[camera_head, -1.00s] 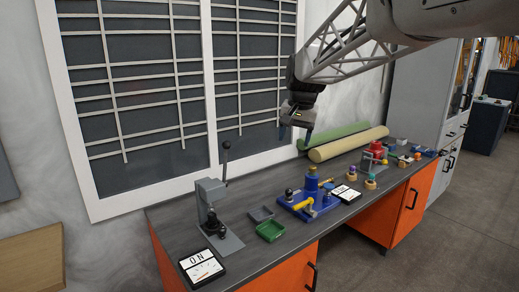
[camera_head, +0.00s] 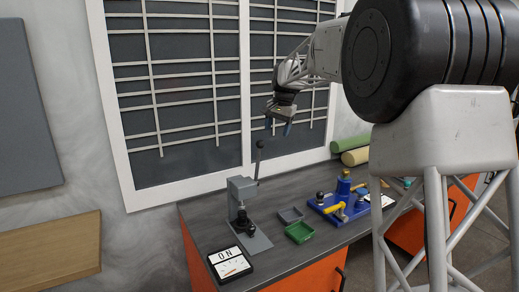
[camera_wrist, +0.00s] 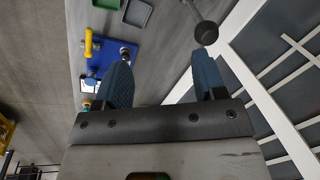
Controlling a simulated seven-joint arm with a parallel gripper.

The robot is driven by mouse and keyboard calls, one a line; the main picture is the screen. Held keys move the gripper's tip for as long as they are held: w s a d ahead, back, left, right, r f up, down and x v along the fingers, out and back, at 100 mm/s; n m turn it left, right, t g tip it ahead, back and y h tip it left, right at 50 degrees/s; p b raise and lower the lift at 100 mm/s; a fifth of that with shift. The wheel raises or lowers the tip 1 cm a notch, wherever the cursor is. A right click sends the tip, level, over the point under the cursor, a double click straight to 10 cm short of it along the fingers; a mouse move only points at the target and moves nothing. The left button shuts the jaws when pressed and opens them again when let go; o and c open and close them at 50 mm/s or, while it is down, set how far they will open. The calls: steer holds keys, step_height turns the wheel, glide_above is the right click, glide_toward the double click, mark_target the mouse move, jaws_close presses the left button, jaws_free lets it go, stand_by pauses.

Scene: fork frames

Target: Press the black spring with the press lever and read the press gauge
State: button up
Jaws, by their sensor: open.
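The grey press (camera_head: 240,190) stands upright at the left end of the bench. Its press lever (camera_head: 259,160) points up with a black knob; the knob also shows in the wrist view (camera_wrist: 206,33). A black part (camera_head: 243,221) sits on the press base; it may be the black spring, but is too small to tell.
A grey tray (camera_head: 290,215), a green tray (camera_head: 300,232) and a blue fixture (camera_head: 340,205) with a yellow handle stand right of the press. Rolls (camera_head: 355,156) lie farther back. A barred window (camera_head: 175,90) is behind the bench. My arm hides the right side.

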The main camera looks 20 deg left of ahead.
glide_above(259, 148)
steer(key=w+d, duration=0.1)
step_height(259, 148, down, 3)
steer(key=shift+w+r, duration=0.15)
steer(key=shift+w+a+f, duration=0.1)
steer(key=shift+a+f, duration=0.1)
steer(key=shift+f, duration=1.1)
steer(key=shift+a+f, duration=0.25)
steer(key=shift+f, duration=1)
steer(key=shift+w+a+f, duration=0.1)
steer(key=shift+a+f, duration=0.1)
steer(key=shift+f, duration=1.1)
steer(key=shift+c, duration=0.4)
jaws_close()
steer(key=shift+s, duration=0.1)
